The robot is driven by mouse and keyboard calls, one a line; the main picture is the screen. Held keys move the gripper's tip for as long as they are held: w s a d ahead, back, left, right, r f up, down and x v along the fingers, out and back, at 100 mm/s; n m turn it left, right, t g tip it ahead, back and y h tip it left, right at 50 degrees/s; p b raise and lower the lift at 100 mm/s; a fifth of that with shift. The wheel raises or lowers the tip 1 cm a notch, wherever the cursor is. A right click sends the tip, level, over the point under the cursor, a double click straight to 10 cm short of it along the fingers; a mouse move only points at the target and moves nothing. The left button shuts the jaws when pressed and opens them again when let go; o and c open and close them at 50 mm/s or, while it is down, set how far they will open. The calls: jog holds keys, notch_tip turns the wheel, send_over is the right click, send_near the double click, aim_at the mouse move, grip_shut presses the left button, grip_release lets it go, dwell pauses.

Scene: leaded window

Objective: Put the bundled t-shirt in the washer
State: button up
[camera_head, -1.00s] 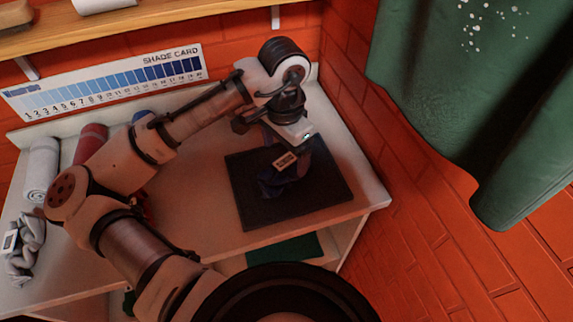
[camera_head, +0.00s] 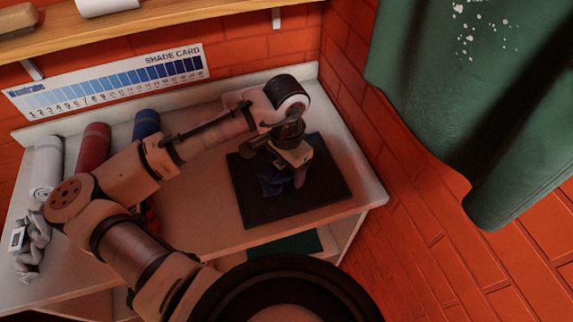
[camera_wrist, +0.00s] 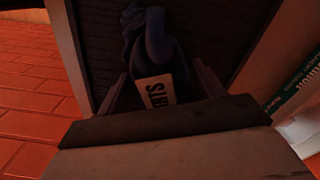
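The bundled t-shirt (camera_head: 272,180) is a dark blue knotted bundle on a black mat (camera_head: 318,197) near the right end of the worktop. In the wrist view the bundle (camera_wrist: 148,45) has a pale label with dark lettering. My gripper (camera_head: 290,178) points down over it. In the wrist view my gripper (camera_wrist: 165,85) has one finger on each side of the labelled part. The fingers look spread; whether they touch the cloth is unclear. My gripper hides part of the bundle. No washer can be made out.
A grey bundle (camera_head: 30,243) with a label lies at the left end. White (camera_head: 47,165), red (camera_head: 92,147) and blue (camera_head: 146,123) rolls lie at the back left. A shelf (camera_head: 170,17) runs above. A green curtain (camera_head: 470,110) hangs at right.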

jog(key=c, duration=0.8)
jog(key=shift+o, duration=0.2)
jog(key=shift+r, duration=0.1)
